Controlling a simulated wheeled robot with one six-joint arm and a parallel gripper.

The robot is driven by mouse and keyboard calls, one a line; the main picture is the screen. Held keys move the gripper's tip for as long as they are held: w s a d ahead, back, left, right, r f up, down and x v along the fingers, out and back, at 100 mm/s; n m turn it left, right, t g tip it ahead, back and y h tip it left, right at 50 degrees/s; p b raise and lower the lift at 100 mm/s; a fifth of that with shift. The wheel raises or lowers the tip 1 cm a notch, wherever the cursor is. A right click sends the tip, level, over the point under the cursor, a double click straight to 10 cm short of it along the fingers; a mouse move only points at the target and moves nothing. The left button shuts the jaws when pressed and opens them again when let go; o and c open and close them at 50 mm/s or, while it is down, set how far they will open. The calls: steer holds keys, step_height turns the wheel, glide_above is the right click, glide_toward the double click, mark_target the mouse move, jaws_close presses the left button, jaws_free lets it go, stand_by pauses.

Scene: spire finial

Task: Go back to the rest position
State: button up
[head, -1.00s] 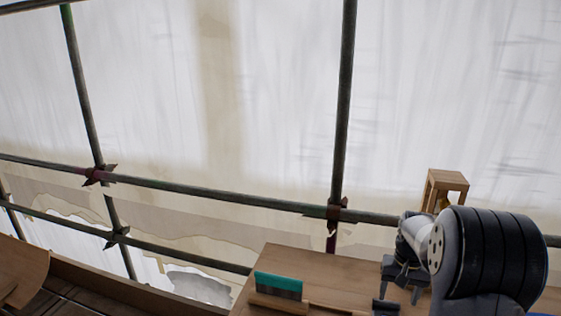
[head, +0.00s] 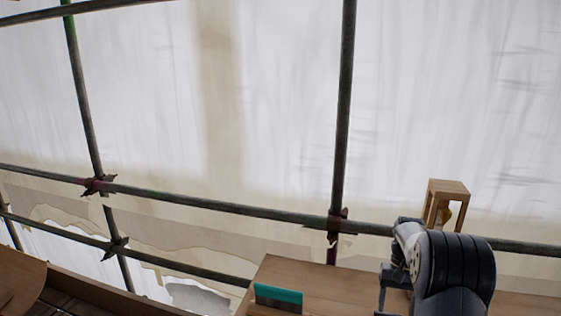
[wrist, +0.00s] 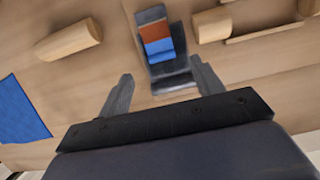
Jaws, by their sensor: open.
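My gripper (wrist: 160,90) is open in the wrist view, with its two grey fingers spread and nothing between the tips. It hangs above the wooden bench top (wrist: 120,60). A dark grey holder with orange and blue blocks (wrist: 158,40) lies on the bench just beyond the fingertips. In the head view my arm stands at the lower right over the wooden bench (head: 335,280); its fingers show only partly there, against my dark arm link.
A teal-and-dark tool (head: 278,297) lies on the bench's left part. A small wooden frame (head: 443,205) stands behind my arm. Wooden cylinders (wrist: 70,40) (wrist: 212,25) and a blue cloth (wrist: 22,110) lie around the holder. Scaffold poles (head: 343,120) run behind the bench.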

steer(key=x, duration=0.5)
steer(key=shift+s+f+p, duration=0.15)
steer(key=shift+f+p, duration=0.15)
steer(key=shift+f, duration=0.05)
steer(key=shift+r, duration=0.1)
